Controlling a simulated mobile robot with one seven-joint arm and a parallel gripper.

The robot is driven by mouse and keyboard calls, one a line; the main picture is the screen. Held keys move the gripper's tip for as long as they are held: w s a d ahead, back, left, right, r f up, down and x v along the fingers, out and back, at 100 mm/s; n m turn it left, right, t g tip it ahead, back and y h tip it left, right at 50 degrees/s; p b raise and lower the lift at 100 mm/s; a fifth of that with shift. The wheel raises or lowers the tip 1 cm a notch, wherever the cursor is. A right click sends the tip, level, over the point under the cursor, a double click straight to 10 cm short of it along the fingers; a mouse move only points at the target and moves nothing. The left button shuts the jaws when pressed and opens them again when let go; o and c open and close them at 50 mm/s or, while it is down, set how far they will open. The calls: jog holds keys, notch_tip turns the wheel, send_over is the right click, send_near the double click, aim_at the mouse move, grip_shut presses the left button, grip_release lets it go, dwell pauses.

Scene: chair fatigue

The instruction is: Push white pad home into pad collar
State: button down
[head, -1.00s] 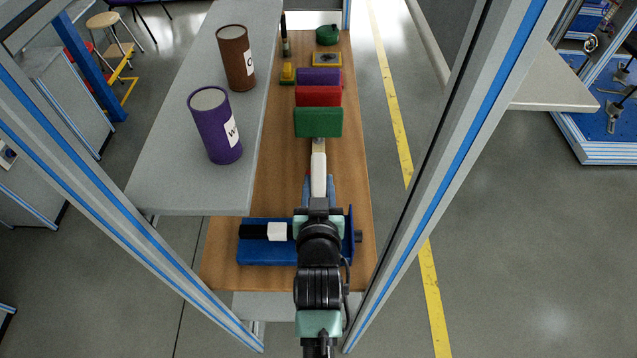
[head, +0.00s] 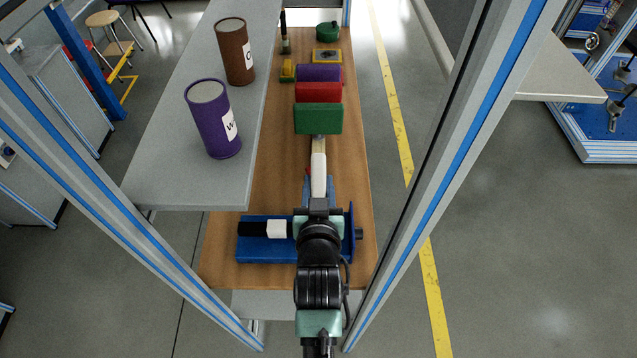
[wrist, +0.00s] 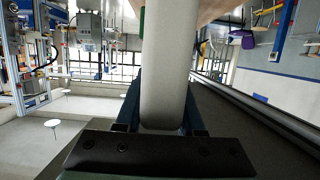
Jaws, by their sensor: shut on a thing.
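A white block-like piece (head: 277,229), which looks like the white pad, lies on a blue fixture (head: 263,254) at the near end of the bench. It is in line with a black piece (head: 252,229) on its left, perhaps the collar; I cannot tell how far one sits in the other. My gripper (head: 318,193) is to the right of the white piece and shut on a long off-white bar (head: 318,170), seen as a white cylinder in the wrist view (wrist: 167,60). The bar runs away towards a green block (head: 318,119). My arm hides the fixture's middle.
Red (head: 318,92) and purple (head: 318,73) blocks stand beyond the green one on the wooden bench (head: 277,150). A grey shelf (head: 185,180) on the left carries purple (head: 214,125) and brown (head: 237,60) canisters. Blue-striped frame posts (head: 480,150) flank the workspace.

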jog(key=shift+f+b, duration=1.05)
jog(key=shift+f, duration=0.15)
jog(key=shift+c, duration=2.2)
grip_release()
jog(key=shift+f, duration=0.15)
jog(key=b+v, duration=0.3)
jog(key=v, duration=1)
